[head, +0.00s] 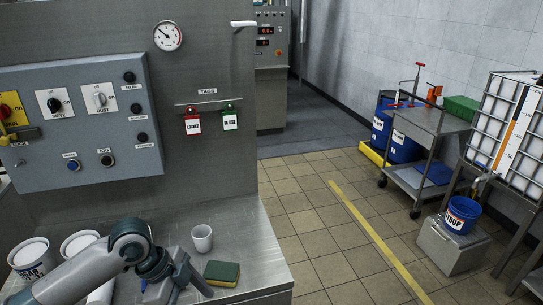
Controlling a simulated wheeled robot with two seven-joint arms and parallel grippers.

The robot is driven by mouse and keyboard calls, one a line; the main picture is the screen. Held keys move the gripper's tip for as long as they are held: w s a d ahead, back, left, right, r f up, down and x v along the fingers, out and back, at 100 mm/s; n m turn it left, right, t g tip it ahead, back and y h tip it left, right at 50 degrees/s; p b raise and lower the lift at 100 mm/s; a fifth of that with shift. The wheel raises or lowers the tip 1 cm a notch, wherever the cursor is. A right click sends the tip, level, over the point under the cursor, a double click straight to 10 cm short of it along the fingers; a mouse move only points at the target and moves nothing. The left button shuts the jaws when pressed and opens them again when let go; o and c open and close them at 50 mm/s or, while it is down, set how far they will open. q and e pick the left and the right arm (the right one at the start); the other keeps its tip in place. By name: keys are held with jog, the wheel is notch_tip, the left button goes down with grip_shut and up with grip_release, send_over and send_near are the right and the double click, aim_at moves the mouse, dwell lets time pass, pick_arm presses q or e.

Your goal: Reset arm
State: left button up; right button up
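My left arm comes in from the lower left over the steel counter (250,255). Its gripper (189,287) points down near the counter's front edge, with a gap between its dark fingers, and I see nothing held in it. A green and yellow sponge (222,274) lies just right of the gripper. A pale cup (202,238) stands behind it. My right gripper is not in view.
White tubs (30,252) stand at the counter's left, partly behind my arm. A grey control box (85,125) and red and green tags (192,122) are on the steel panel. Tiled floor is open to the right; a cart (430,125) and blue bucket (462,214) stand beyond.

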pick_arm(q)
jog(key=s+d+f+n+t, duration=0.3)
jog(key=s+d+f+n, duration=0.3)
jog(key=f, duration=0.4)
jog(key=s+a+f+n+y, duration=0.2)
jog(key=s+a+f+n, duration=0.3)
jog(key=s, duration=0.4)
jog(key=s+a+f+n+y, duration=0.2)
jog(key=s+a+n+y, duration=0.1)
jog(key=s+a+n, duration=0.4)
notch_tip(320, 180, down, 29)
jog(key=s+m+b, duration=0.2)
jog(key=s+a+f+g+b, duration=0.1)
jog(key=s+a+f+g, duration=0.1)
jog(key=s+f, duration=1.6)
notch_tip(320, 180, down, 2)
jog(key=shift+s+a+f+b, duration=0.25)
jog(key=shift+a+b, duration=0.1)
jog(key=shift+a, duration=0.3)
